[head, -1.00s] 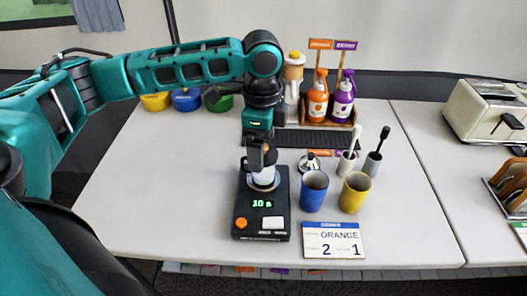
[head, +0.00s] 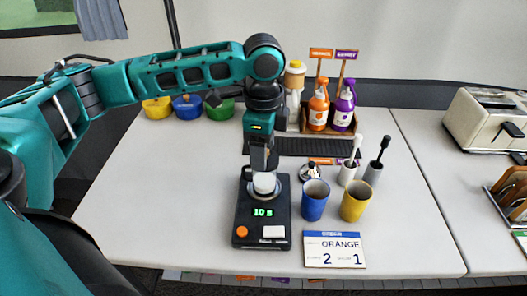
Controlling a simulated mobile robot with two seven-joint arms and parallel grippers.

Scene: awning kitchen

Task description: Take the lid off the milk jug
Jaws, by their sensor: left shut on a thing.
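A black device (head: 262,230) with a green "10 s" display stands on the table. A small white round piece (head: 264,184), apparently the milk jug or its lid, sits over the round grey plate at its back. I cannot tell jug from lid here. My left gripper (head: 264,166) points straight down from above and is shut on the top of this white piece, hiding part of it. My right gripper is not in view.
Close right of the device stand a blue cup (head: 315,201) and a yellow cup (head: 356,202). An "ORANGE 2 1" card (head: 334,250) is in front. Behind are a yellow-capped bottle (head: 295,80) and orange and purple pump bottles.

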